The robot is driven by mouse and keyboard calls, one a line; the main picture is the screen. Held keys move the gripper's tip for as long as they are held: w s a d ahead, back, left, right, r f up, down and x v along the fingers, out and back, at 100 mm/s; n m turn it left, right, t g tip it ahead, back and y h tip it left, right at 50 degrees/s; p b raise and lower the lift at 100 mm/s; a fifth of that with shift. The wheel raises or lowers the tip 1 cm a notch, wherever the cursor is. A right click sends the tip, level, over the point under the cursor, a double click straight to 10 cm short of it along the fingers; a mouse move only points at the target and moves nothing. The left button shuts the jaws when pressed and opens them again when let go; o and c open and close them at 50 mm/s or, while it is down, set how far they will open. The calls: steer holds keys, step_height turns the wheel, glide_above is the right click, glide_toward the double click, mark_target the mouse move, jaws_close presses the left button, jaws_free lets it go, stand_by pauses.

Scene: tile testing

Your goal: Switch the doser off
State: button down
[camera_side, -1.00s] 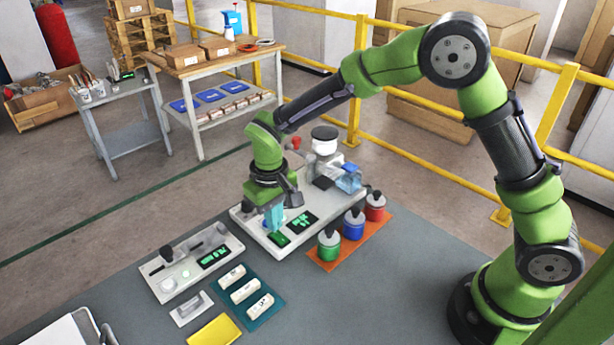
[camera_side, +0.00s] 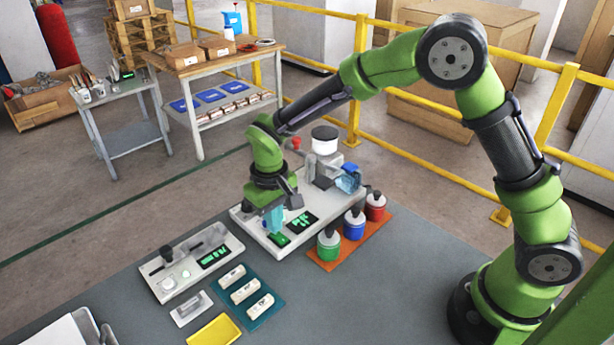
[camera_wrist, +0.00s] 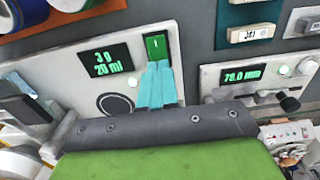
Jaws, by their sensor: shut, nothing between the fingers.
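The doser (camera_side: 247,222) is a white unit on the table. It has a dark display (camera_side: 303,221) with green figures, which reads "3 g 20 ml" in the wrist view (camera_wrist: 106,63). Beside the display is a green rocker switch (camera_wrist: 156,45) with a white "I" mark; it also shows in the side view (camera_side: 281,240). My gripper (camera_wrist: 156,68) has teal fingers, shut together and empty. The tips overlap the lower edge of the switch in the wrist view; I cannot tell whether they touch it. In the side view my gripper (camera_side: 274,231) points down over the switch.
Green (camera_side: 328,245), blue (camera_side: 354,225) and red (camera_side: 375,207) bottles stand on an orange mat (camera_side: 328,264) at the right. A second white device (camera_side: 160,269) with a display is at the left. A teal tray (camera_side: 266,315) holds white pieces in front.

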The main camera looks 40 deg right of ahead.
mark_target(282, 237)
steer(key=shift+f, duration=0.65)
steer(key=shift+r, duration=3.55)
steer(key=shift+s+d+f, duration=0.1)
steer(key=shift+s+f, duration=0.05)
steer(key=shift+s, duration=0.3)
steer(key=shift+s+d+f, duration=0.1)
steer(key=shift+s, duration=0.3)
steer(key=s+d+r+m+t+y, duration=0.1)
steer(key=s+d+r+m+t, duration=0.1)
steer(key=s+d+r, duration=0.4)
steer(key=s+d+r+m+t+y, duration=0.1)
steer(key=s+d+r+m+t, duration=0.1)
steer(key=s+d+r+t, duration=0.3)
steer(key=s+d+r, duration=0.1)
steer(key=s+r, duration=0.2)
steer(key=s, duration=0.3)
steer(key=shift+s, duration=0.15)
